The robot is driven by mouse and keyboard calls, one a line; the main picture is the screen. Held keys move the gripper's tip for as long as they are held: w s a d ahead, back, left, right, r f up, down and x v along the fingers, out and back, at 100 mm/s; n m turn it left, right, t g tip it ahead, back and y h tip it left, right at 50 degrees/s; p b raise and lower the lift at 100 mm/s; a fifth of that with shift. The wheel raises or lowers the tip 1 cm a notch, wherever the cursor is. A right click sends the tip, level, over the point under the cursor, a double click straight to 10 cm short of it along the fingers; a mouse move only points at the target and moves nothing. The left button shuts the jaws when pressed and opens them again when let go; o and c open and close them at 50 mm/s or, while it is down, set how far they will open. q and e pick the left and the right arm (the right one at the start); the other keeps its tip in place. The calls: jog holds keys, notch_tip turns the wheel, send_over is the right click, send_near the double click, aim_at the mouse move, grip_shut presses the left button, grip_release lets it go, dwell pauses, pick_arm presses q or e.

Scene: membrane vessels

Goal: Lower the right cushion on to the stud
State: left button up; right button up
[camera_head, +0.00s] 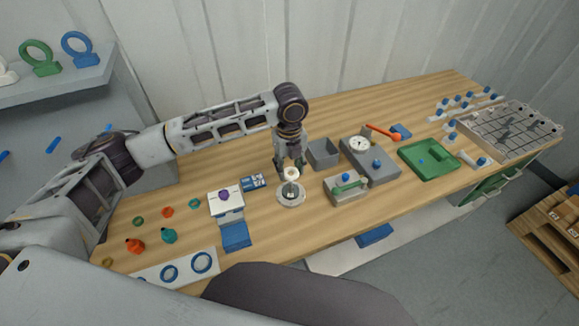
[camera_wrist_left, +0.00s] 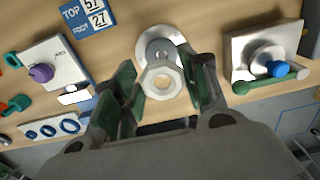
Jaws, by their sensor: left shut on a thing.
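My left gripper (camera_head: 288,164) points down over the bench and is shut on the right cushion (camera_head: 291,174), a pale ring-like piece. My right gripper is not in view.
A grey open box (camera_head: 322,153) stands just behind the gripper. A grey block with a green handle and blue knob (camera_head: 345,186) is close on the right. A white block with a purple knob (camera_head: 226,201) and a blue number card (camera_head: 253,182) are on the left.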

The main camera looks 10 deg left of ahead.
pick_arm(q)
jog(key=shift+f+b, duration=0.55)
jog(key=shift+f, duration=2.2)
jog(key=shift+f, duration=0.1)
jog(key=o, duration=0.8)
jog(key=shift+o, duration=0.2)
notch_tip(320, 180, up, 12)
dwell(0.5)
